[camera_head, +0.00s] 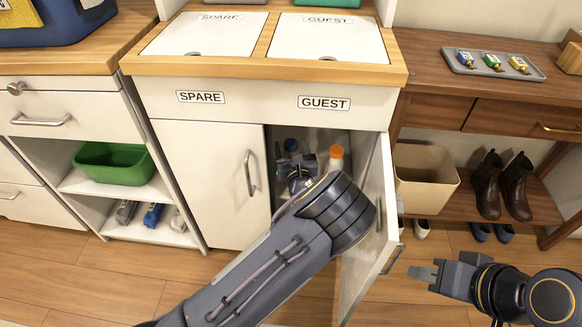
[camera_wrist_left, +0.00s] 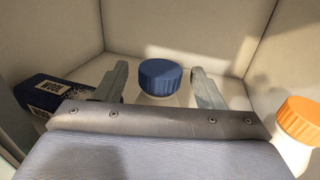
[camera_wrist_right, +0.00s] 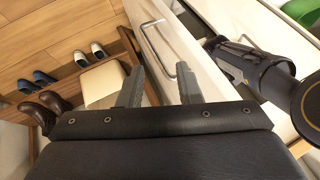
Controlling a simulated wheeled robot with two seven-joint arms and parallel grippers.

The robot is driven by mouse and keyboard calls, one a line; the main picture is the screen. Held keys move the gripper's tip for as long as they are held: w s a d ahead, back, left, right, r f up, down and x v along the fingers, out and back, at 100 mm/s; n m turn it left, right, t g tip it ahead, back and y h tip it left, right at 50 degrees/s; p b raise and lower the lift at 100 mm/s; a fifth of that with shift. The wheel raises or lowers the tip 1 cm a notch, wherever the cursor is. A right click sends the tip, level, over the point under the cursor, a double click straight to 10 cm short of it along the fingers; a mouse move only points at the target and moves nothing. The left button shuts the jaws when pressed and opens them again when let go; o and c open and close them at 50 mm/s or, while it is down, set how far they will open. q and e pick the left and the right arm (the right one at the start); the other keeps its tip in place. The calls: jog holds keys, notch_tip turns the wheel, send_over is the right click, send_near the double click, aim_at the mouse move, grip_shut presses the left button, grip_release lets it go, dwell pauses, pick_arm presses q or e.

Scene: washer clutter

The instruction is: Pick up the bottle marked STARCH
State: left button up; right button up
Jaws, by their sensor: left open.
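My left gripper (camera_head: 294,162) reaches into the open cabinet under the GUEST label. In the left wrist view its open fingers (camera_wrist_left: 159,70) stand on either side of a pale bottle with a blue cap (camera_wrist_left: 161,77). A white bottle with an orange cap (camera_wrist_left: 297,120) stands to the right; its cap also shows in the head view (camera_head: 336,152). No label shows on either bottle, so I cannot tell which is marked STARCH. My right gripper (camera_head: 424,273) is outside the cabinet; its fingers are apart and empty in its wrist view (camera_wrist_right: 160,85).
The open cabinet door (camera_head: 372,220) stands right of my left arm. A beige bin (camera_head: 425,178) and brown boots (camera_head: 503,187) are beyond it. A green tub (camera_head: 112,164) sits on the left shelf.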

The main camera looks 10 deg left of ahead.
pick_arm(q)
jog(key=shift+w+a, duration=0.15)
jog(key=shift+w, duration=0.4)
grip_shut()
jog(key=shift+r, duration=0.15)
